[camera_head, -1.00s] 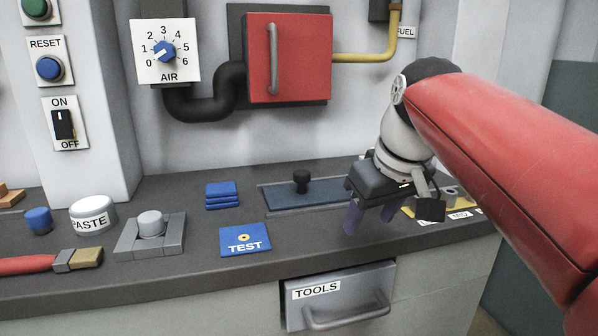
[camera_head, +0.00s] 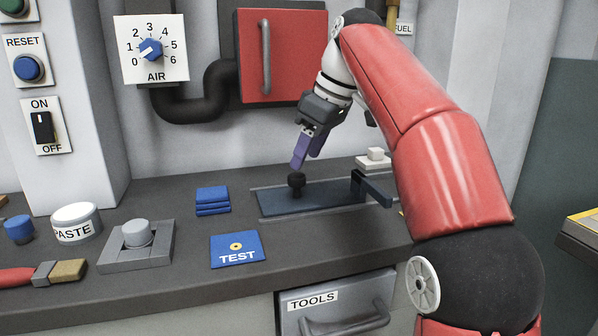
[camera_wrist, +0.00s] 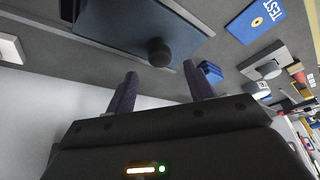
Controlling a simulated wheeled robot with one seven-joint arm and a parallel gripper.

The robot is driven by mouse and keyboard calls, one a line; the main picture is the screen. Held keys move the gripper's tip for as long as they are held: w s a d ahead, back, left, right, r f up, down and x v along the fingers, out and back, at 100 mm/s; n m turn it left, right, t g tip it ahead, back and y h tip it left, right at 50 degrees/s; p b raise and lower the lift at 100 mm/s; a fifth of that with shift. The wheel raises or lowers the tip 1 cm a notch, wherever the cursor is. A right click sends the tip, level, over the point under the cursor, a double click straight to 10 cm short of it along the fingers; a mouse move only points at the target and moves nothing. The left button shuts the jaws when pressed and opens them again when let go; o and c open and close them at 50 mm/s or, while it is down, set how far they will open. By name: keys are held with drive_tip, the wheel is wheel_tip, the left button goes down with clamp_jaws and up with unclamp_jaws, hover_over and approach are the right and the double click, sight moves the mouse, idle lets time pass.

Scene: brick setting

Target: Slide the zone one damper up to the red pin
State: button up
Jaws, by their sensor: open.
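The flat dark blue sliding plate (camera_head: 325,196), which looks like the damper, lies in a shallow track on the grey counter. A round black knob (camera_head: 297,180) stands near its left end. The plate (camera_wrist: 122,22) and knob (camera_wrist: 160,52) also show in the wrist view. My gripper (camera_head: 304,157) is open and empty, with purple fingers pointing down just above and behind the knob. In the wrist view the knob appears beyond the fingertips, between them sideways, and not gripped. I see no red pin and no zone label; my arm hides part of the counter on the right.
A dark blue bracket (camera_head: 372,189) stands at the plate's right end, with a white block (camera_head: 373,160) behind it. Blue folded pads (camera_head: 212,200) and a blue TEST card (camera_head: 237,249) lie left of the track. The red cabinet (camera_head: 287,55) is on the wall behind.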

sight(298, 176)
drive_tip(key=b+x, duration=0.1)
drive_tip(key=x, duration=0.4)
drive_tip(key=shift+a+f, duration=0.1)
drive_tip(key=shift+f, duration=0.1)
clamp_jaws()
